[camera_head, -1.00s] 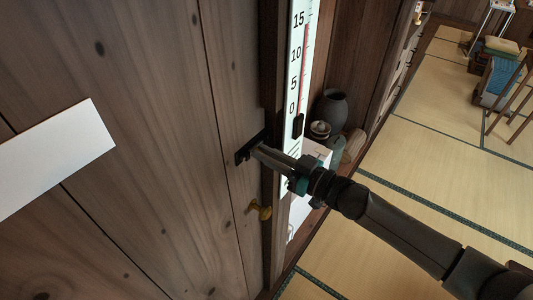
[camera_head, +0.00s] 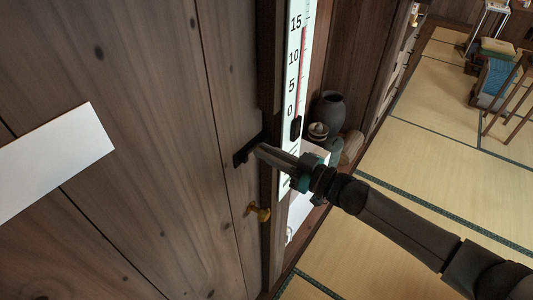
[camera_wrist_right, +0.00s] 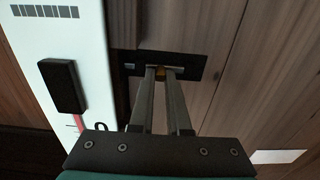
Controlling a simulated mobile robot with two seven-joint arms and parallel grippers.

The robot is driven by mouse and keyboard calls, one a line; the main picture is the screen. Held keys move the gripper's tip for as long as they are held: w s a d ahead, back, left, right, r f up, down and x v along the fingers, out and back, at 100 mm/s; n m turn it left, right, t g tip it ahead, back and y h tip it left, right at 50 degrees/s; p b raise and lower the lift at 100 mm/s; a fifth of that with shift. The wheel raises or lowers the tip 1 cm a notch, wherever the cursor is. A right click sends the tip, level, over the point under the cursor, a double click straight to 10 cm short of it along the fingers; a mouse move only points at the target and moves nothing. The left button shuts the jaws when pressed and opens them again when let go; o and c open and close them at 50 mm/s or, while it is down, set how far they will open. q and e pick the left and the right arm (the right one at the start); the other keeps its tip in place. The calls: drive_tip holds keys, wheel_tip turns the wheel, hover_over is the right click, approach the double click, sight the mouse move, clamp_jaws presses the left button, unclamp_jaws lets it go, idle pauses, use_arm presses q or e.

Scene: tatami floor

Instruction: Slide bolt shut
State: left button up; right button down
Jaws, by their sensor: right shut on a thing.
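The bolt's black plate (camera_head: 241,157) is fixed to the wooden door near its right edge. My right gripper (camera_head: 260,149) reaches it from the lower right, and its fingers cover part of the plate. In the right wrist view the fingers (camera_wrist_right: 160,74) are shut on a small brass-coloured knob (camera_wrist_right: 160,70) of the bolt. A short silver rod (camera_wrist_right: 179,68) shows beside the knob on the black plate (camera_wrist_right: 195,63). How far the rod extends past the door edge cannot be made out. My left gripper is not in view.
A brass door knob (camera_head: 261,213) sits just below the bolt. A white scale panel (camera_head: 297,70) with a black slider (camera_head: 295,127) stands right of the door edge. A dark vase (camera_head: 330,108) and pots are behind. Tatami floor (camera_head: 440,130) lies open at right.

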drive_tip(key=c, duration=0.9)
unclamp_jaws()
drive_tip(key=shift+w+d, duration=0.2)
drive_tip(key=shift+d, duration=0.05)
drive_tip(key=shift+s, duration=0.1)
drive_tip(key=b+v, duration=0.2)
drive_tip(key=v, duration=1.3)
